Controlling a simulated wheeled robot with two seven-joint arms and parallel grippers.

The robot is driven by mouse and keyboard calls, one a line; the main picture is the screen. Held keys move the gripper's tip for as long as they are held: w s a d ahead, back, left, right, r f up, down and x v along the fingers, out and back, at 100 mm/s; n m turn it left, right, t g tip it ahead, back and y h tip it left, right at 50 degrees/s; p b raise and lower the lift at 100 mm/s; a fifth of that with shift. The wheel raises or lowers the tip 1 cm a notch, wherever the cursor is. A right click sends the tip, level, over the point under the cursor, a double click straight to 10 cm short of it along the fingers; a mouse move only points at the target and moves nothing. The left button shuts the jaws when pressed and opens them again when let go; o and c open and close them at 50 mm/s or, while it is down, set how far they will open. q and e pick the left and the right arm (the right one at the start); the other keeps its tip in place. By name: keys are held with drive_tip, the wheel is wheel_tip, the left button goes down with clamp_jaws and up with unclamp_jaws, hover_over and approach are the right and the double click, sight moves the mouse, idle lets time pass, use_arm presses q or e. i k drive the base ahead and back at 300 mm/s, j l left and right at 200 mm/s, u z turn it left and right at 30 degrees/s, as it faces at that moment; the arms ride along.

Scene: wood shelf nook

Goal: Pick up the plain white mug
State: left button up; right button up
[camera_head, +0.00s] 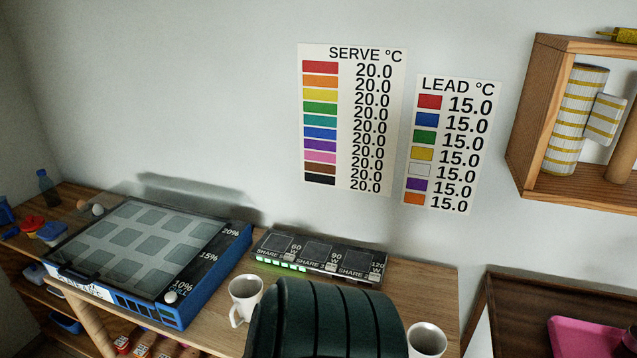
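A white mug (243,297) stands upright on the wooden counter right of the blue-sided case. Its handle is on its lower left side, and it looks plain on the side I see. A second whitish mug (427,340) stands near the bottom edge, further right; its lower part is cut off by the frame. I cannot tell whether either mug has a marking on its hidden side. Neither of my grippers shows in the head view.
A dark green ribbed shape (325,318) stands between the mugs and hides counter. A blue-sided case with a clear lid (192,310) lies left. A black panel strip (320,259) lies behind the mugs. A wall shelf (532,120) hangs at right; a pink tray (585,340) lies below.

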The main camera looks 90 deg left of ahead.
sight(246, 291)
drive_tip(key=i, duration=0.5)
drive_tip(key=u, duration=3.65)
